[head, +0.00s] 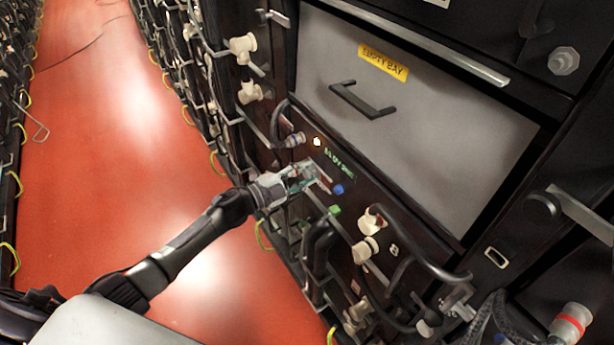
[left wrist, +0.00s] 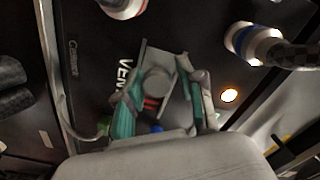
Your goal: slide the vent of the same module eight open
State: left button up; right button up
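The vent of the module shows in the left wrist view as a grey slide plate with a round knob (left wrist: 157,82), beside the "VENT" lettering (left wrist: 125,75). Red marks show by the plate. My left gripper (left wrist: 163,100) has its two teal-padded fingers apart, one on each side of the knob, with a gap between fingers and knob. In the head view my left gripper (head: 306,178) is at the front of the dark module panel (head: 375,205) and hides much of the vent. My right gripper is not in view.
A grey drawer front marked "EMPTY BAY" (head: 383,62) with a black handle (head: 362,99) is above. Blue (head: 338,189) and green (head: 335,210) parts and a lit lamp (left wrist: 229,95) are near the vent. Connectors and thick cables (head: 415,255) are close by. The red aisle floor (head: 110,130) is clear.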

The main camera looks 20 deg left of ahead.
pick_arm(q)
jog(key=shift+o, duration=1)
jog(key=shift+s, duration=0.1)
jog(key=v, duration=1.2)
